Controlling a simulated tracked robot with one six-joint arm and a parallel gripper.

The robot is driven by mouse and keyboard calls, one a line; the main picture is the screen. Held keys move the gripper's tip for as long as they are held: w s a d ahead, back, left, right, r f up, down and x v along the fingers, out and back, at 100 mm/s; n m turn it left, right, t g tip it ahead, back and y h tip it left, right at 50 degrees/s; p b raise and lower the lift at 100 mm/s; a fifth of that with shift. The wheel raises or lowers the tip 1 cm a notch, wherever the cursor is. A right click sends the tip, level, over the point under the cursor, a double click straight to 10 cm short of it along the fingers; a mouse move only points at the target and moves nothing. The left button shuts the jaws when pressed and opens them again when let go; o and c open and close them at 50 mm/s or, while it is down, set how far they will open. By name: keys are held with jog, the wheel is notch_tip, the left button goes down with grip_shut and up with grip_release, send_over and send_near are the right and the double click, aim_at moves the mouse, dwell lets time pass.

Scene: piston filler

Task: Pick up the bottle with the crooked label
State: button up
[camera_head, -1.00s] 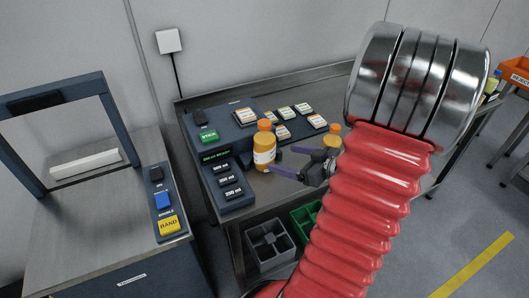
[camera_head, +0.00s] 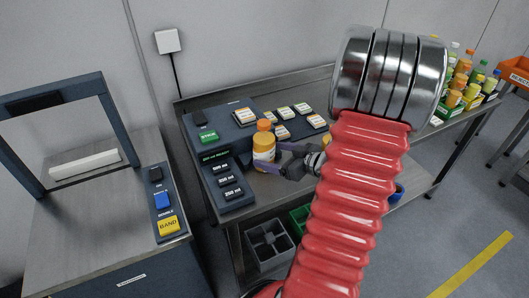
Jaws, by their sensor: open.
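An orange bottle (camera_head: 264,148) with an orange cap and a pale label stands upright on the metal bench, beside the dark label console. Its label is too small to tell whether it sits crooked. My gripper (camera_head: 275,158) is open at the bottle's right side. One dark finger reaches toward the bottle's far right side and the other, purple-tinted, toward its near lower side. I cannot tell whether they touch it. My red ribbed arm and its metal joint cover the bench to the right.
The console (camera_head: 221,165) with black and green buttons stands just left of the bottle. Several small label cards (camera_head: 285,112) lie behind it. Several bottles in crates (camera_head: 466,92) stand at the far right. A grey divided crate (camera_head: 269,243) and a green one (camera_head: 300,218) sit below.

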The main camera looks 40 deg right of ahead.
aim_at(264, 152)
jog(key=shift+x, duration=2.2)
jog(key=shift+d+r, duration=0.1)
jog(key=shift+c, duration=0.7)
jog(key=c, duration=1.5)
